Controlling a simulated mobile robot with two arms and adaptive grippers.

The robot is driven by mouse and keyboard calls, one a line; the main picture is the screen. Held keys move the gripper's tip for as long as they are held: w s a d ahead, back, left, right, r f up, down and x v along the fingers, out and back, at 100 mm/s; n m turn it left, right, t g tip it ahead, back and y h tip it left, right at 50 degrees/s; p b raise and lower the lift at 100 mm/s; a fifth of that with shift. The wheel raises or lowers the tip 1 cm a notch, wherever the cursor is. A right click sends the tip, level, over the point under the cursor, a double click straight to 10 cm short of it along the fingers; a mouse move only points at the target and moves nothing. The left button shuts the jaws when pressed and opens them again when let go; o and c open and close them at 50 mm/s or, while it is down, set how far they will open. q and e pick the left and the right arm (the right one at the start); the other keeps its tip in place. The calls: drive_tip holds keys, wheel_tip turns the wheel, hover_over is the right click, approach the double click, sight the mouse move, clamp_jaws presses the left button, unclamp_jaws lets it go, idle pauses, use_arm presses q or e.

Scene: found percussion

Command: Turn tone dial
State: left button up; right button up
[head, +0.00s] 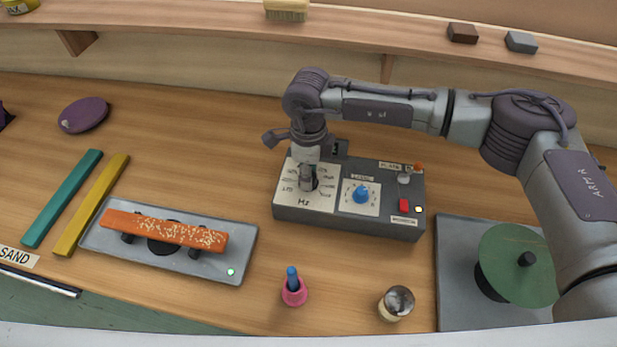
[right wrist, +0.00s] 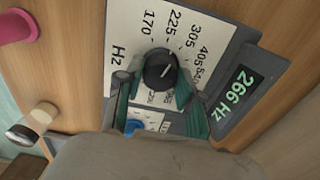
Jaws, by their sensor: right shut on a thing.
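The tone dial (right wrist: 160,68) is a round black knob with a light pointer mark. It sits on a white plate (right wrist: 124,50) printed with numbers and "Hz". My right gripper (right wrist: 156,92) is shut on the dial, one greenish finger on either side. The grey tone box (head: 345,225) stands on the bench, and my right gripper (head: 308,184) reaches down onto its left part, hiding most of the dial in the head view. A display (right wrist: 238,98) on the box reads 266 Hz in green. My left gripper is not in view.
A blue knob (head: 361,194) and a red switch (head: 404,204) are on the same box. An orange bar (head: 165,228) lies on a grey stand at left. A pink cup (head: 294,292), a small jar (head: 396,303) and a green disc (head: 515,264) are nearby.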

drive_tip(key=shift+m+b, duration=1.25)
drive_tip(key=shift+m, duration=0.05)
drive_tip(key=o, duration=1.1)
drive_tip(key=shift+o, duration=0.2)
wheel_tip(320, 180, up, 12)
